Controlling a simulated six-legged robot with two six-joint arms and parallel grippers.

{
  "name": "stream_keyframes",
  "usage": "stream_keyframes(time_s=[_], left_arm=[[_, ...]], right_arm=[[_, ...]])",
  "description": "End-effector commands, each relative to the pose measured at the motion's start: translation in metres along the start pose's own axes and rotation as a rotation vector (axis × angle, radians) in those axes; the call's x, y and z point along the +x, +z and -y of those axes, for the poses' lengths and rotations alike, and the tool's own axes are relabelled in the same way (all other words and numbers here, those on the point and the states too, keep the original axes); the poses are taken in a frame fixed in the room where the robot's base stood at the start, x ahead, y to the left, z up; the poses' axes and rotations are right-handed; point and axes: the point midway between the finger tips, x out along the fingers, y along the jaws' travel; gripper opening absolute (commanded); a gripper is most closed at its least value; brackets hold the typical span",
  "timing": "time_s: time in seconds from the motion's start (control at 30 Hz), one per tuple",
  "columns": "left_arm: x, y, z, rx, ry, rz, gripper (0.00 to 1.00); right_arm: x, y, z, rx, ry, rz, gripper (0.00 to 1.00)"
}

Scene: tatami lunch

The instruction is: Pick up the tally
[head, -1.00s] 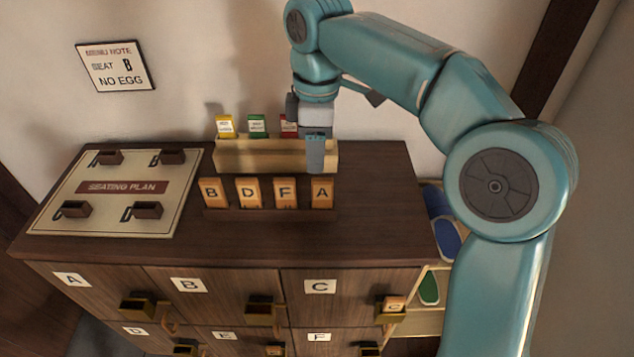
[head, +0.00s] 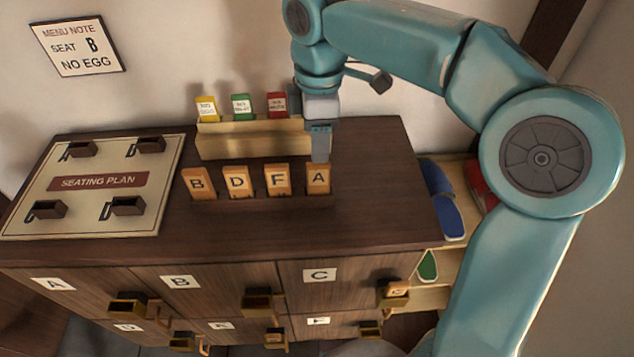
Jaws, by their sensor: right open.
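Wooden tallies marked B (head: 198,183), D (head: 238,181), F (head: 278,180) and A (head: 318,178) stand upright in a row in a dark low rack (head: 262,204) on the cabinet top. Another tally, marked C (head: 396,289), sits in the holder on drawer C. The task does not say which tally is meant. My right gripper (head: 320,155) points down just above and behind tally A, at the right end of the pale card stand. It is open and holds nothing; its finger gap is hard to see from here. My left gripper is out of view.
The pale wooden stand (head: 250,141) holds a yellow (head: 207,108), a green (head: 242,106) and a red card (head: 277,104) behind the tallies. A seating plan board (head: 130,222) with small holders lies at left. The cabinet top right of the rack is clear.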

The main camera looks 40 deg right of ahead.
Motion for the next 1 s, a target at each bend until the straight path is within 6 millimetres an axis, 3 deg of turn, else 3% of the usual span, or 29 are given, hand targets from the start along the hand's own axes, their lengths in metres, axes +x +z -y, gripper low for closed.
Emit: stream_keyframes(time_s=[0.27, 0.5, 0.8, 0.87, 0.93, 1.0], left_arm=[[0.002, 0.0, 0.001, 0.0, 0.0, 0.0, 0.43], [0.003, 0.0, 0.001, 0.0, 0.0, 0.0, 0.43], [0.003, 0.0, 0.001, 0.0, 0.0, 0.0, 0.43], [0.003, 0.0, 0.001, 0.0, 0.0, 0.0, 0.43], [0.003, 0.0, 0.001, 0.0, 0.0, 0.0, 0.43], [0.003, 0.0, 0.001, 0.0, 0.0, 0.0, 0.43]], right_arm=[[0.026, -0.001, -0.001, 0.0, -0.002, 0.001, 0.45], [0.063, -0.003, -0.003, 0.001, -0.002, 0.0, 0.45], [0.069, -0.003, -0.003, 0.001, 0.0, -0.001, 0.45], [0.069, -0.003, -0.003, 0.001, 0.0, -0.001, 0.28], [0.069, -0.003, -0.003, 0.001, 0.0, -0.001, 0.06], [0.069, -0.003, -0.003, 0.001, 0.0, -0.001, 0.0]])
